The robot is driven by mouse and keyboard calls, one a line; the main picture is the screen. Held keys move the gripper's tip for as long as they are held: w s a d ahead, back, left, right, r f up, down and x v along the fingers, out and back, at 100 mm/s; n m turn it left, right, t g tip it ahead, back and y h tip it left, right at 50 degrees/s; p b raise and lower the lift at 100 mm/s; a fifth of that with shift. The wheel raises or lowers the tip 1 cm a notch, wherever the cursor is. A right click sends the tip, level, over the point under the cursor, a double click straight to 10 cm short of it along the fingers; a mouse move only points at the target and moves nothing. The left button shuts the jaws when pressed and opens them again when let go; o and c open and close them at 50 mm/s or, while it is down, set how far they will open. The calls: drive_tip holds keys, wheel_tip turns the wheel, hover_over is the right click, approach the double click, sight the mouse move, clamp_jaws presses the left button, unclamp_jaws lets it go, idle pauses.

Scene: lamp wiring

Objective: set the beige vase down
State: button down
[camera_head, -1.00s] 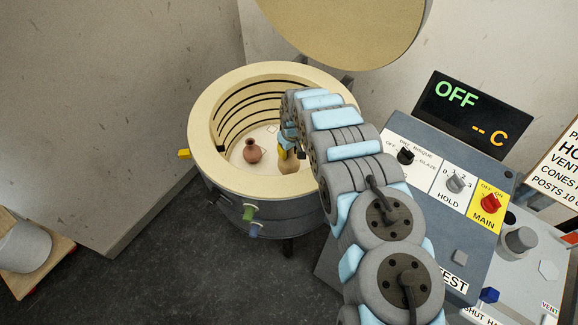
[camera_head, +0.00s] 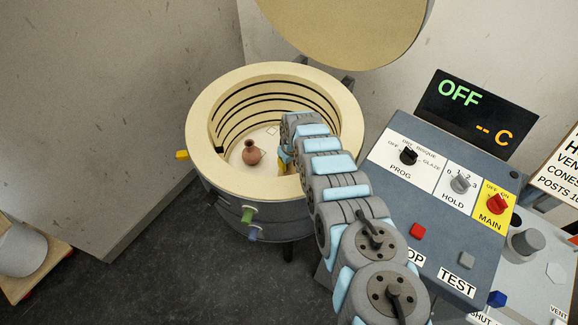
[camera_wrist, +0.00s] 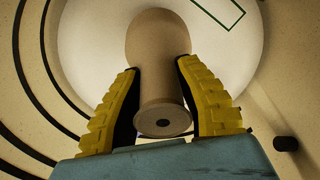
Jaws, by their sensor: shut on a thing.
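The beige vase (camera_wrist: 155,45) is between the two yellow-padded fingers of my gripper (camera_wrist: 158,64) in the wrist view. Its flared rim and dark mouth face the camera, and its body extends away over a white round shelf (camera_wrist: 88,45). My gripper is shut on its neck. I cannot tell whether its base touches the shelf. In the head view my arm reaches into the open round kiln (camera_head: 205,165) and hides most of the gripper (camera_head: 283,158) and the vase.
A reddish-brown jug (camera_head: 252,153) stands in the kiln, left of my gripper. The kiln wall (camera_wrist: 20,60) curves close around. A dark peg (camera_wrist: 286,144) sticks out at the lower right of the wrist view. The raised lid (camera_head: 350,25) is above; the control panel (camera_head: 440,200) stands right.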

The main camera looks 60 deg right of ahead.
drive_tip(key=shift+f, duration=0.25)
drive_tip(key=shift+r, duration=0.1)
drive_tip(key=c, duration=0.8)
unclamp_jaws()
drive_tip(key=shift+r+p, duration=0.55)
drive_tip(key=shift+r, duration=0.15)
drive_tip(key=shift+s+r+p, duration=0.2)
drive_tip(key=shift+r+p, duration=0.45)
drive_tip(key=shift+r, duration=0.35)
drive_tip(key=shift+s+a+r+p, duration=0.15)
drive_tip(key=shift+r+p, duration=0.15)
drive_tip(key=shift+r, duration=1.1)
drive_tip(key=shift+s+a+r+p, duration=0.1)
drive_tip(key=shift+s+r+p, duration=0.15)
drive_tip(key=shift+r, duration=1.15)
drive_tip(key=shift+s+a+r+p, duration=0.1)
drive_tip(key=shift+r+p, duration=0.2)
drive_tip(key=shift+r, duration=1.1)
